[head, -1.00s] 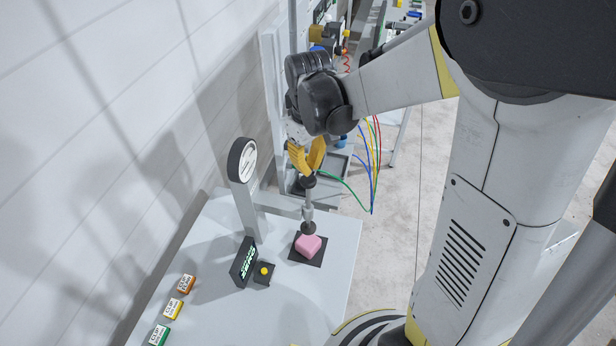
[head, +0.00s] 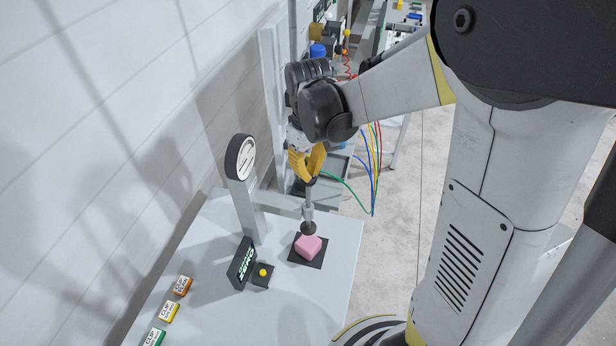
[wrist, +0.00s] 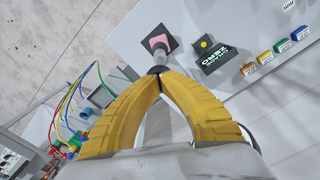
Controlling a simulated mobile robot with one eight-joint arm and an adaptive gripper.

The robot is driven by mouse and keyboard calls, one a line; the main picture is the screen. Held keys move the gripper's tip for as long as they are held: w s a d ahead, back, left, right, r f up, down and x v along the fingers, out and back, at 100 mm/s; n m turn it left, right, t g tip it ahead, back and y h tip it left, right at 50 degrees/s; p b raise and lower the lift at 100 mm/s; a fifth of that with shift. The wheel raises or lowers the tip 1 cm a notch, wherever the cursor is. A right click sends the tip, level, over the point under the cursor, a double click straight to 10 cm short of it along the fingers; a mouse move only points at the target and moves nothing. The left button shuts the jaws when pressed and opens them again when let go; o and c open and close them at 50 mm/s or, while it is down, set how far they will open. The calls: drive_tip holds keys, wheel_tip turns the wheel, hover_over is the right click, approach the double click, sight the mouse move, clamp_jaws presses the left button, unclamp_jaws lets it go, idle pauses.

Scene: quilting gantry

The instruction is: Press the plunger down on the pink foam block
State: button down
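The pink foam block (head: 308,247) sits on a dark square pad on the light table; it also shows in the wrist view (wrist: 157,41). The upright plunger (head: 308,213) stands above it, its dark round foot at or just above the block's top; I cannot tell if they touch. My gripper (head: 311,176) has yellow fingers pointing down over the plunger's top. In the wrist view, the fingertips (wrist: 160,75) meet at the dark knob (wrist: 157,70), which shows just beyond them. The fingers look shut, with nothing clearly between them. The exact contact is hidden.
A round dial gauge (head: 240,157) stands on a post left of the plunger. A dark display sign (head: 242,263) and a yellow button (head: 263,272) sit beside the pad. Several coloured clip boxes (head: 170,311) lie front left. Coloured cables (head: 372,165) hang behind at right.

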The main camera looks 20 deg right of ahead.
wheel_tip(320, 180, down, 8)
drive_tip(key=b, duration=0.7)
drive_tip(key=shift+f, duration=0.2)
idle(1.0)
idle(0.5)
drive_tip(key=shift+r+p, duration=5.05)
drive_tip(key=shift+r, duration=2.5)
drive_tip(key=shift+f, duration=0.1)
